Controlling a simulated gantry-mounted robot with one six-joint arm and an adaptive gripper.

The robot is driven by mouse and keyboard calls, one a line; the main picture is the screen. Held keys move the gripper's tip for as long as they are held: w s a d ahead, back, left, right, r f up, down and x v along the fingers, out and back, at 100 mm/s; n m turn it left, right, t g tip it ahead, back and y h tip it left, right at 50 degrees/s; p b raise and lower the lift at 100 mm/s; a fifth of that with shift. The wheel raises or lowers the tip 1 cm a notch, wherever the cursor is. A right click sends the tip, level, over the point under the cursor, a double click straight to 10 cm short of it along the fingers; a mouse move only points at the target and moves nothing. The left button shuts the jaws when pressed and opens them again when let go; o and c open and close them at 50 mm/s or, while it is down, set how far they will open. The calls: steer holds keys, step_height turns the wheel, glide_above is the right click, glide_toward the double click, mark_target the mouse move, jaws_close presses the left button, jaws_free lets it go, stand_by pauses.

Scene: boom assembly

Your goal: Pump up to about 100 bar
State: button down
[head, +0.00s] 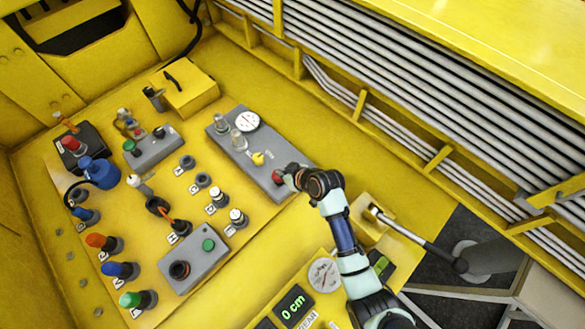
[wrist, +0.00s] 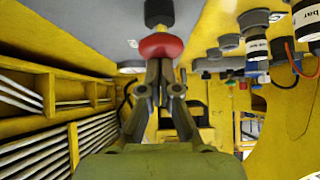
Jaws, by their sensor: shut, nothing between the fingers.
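A grey panel (head: 222,133) carries a round white gauge (head: 247,121), clear glass-like fittings, a yellow knob (head: 258,158) and a red knob (head: 277,177). The gauge's reading is too small to tell. My gripper (head: 288,174) is at the red knob's end of this panel. In the wrist view, the red knob (wrist: 161,46) on its black stem is just beyond the fingertips of my gripper (wrist: 166,76). The fingers are shut with nothing between them; I cannot tell whether they touch the knob. A long lever with a dark grip (head: 425,240) slopes at the right.
A second gauge (head: 323,275) and a "0 cm" display (head: 293,305) are below my arm. Several coloured connectors, a grey box with a green button (head: 208,245) and a blue fitting (head: 101,173) are left. Pipes (head: 400,90) run along the upper right.

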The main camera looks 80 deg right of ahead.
step_height(320, 180, up, 4)
steer(key=shift+f+p, duration=0.2)
steer(key=shift+p, duration=0.75)
steer(key=b+v, duration=0.1)
steer(key=v, duration=0.8)
steer(key=shift+s, duration=0.4)
steer(key=shift+w+a, duration=0.1)
